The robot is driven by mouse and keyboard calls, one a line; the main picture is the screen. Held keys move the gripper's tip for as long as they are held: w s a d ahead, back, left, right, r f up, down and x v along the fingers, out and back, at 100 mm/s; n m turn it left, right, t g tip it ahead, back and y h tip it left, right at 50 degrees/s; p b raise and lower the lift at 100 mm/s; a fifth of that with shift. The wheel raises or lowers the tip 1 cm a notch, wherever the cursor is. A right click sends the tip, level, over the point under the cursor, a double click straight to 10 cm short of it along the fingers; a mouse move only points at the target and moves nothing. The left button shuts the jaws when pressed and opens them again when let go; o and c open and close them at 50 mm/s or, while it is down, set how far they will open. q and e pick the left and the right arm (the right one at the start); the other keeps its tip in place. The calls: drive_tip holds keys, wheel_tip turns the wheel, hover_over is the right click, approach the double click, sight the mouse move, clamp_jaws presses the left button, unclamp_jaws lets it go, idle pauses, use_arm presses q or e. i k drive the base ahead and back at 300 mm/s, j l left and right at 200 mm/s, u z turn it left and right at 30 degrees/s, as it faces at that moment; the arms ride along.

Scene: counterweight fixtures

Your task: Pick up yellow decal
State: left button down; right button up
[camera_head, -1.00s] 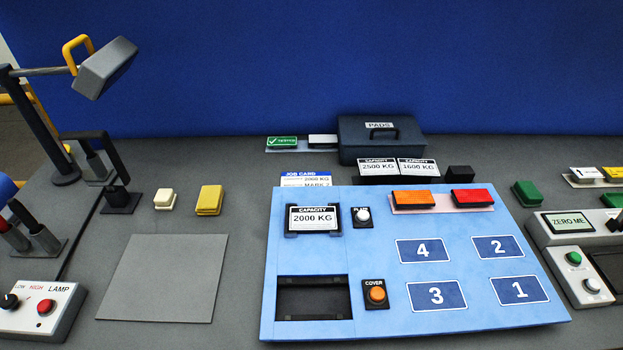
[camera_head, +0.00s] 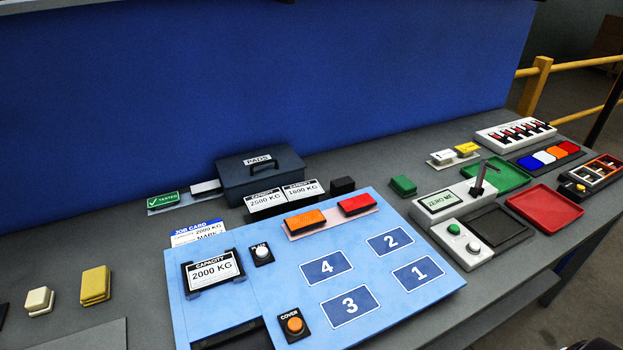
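A small yellow label-like piece (camera_head: 467,148) sits beside a white one (camera_head: 442,156) on a low light stand at the back right of the table. A plain yellow block (camera_head: 95,285), which looks like a stack of pads, lies at the front left next to a cream block (camera_head: 39,301). I cannot tell from its face whether either yellow thing carries print. Neither of my grippers is in view.
A blue panel (camera_head: 398,291) with numbered spots fills the middle. To its right are a ZERO ME unit (camera_head: 440,201), a green tray (camera_head: 503,172), a red tray (camera_head: 545,207) and a switch strip (camera_head: 515,133). A dark PADS box (camera_head: 260,172) stands behind.

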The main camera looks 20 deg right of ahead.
sight(470, 147)
drive_tip(key=z, duration=1.75)
drive_tip(key=i+l, duration=0.1)
drive_tip(key=l, duration=0.3)
drive_tip(key=i+l, duration=0.15)
drive_tip(key=l, duration=0.25)
drive_tip(key=i+l+u, duration=0.1)
drive_tip(key=l, duration=0.3)
